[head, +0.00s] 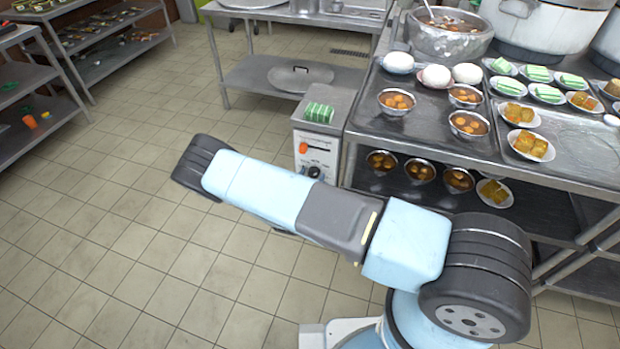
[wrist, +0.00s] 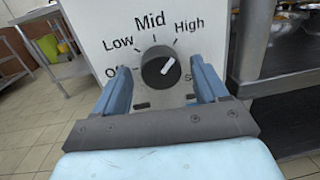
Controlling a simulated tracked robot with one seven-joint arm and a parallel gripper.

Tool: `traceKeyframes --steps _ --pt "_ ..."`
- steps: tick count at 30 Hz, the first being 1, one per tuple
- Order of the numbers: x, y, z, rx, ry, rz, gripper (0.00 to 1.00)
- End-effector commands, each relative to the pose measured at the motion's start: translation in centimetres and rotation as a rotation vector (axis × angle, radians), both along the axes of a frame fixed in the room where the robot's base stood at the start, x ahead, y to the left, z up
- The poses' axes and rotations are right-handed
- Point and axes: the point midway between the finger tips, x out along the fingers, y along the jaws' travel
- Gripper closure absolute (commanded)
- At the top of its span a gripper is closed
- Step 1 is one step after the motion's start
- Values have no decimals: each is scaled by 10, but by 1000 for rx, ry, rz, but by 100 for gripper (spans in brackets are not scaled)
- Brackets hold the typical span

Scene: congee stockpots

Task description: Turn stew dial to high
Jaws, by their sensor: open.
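The stew dial (wrist: 158,70) is a round black knob with a white pointer mark on a pale panel (wrist: 105,20). Low, Mid and High are printed around it. In the wrist view the pointer slants up and right, toward the High side. My gripper (wrist: 161,72) is open, with one blue finger on each side of the dial. I cannot tell whether either finger touches it. In the head view the dial (head: 314,172) is small and dark on the front of a box, just above my arm. My gripper's fingers cannot be made out there.
An orange-red knob (head: 303,147) sits higher on the same panel, and a green-and-white block (head: 319,112) lies on the box. A metal counter (head: 440,150) with bowls and plates stands close on the right. Open tiled floor (head: 130,220) lies left.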

Motion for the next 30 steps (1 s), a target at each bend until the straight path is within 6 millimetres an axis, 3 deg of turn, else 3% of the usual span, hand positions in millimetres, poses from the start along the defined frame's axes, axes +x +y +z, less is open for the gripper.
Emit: traceKeyframes --steps 8,21,30 --pt "-14 8 -1 0 0 2 27" --pt "-90 43 -9 0 1 3 27" --pt "-120 56 -12 0 1 0 27"
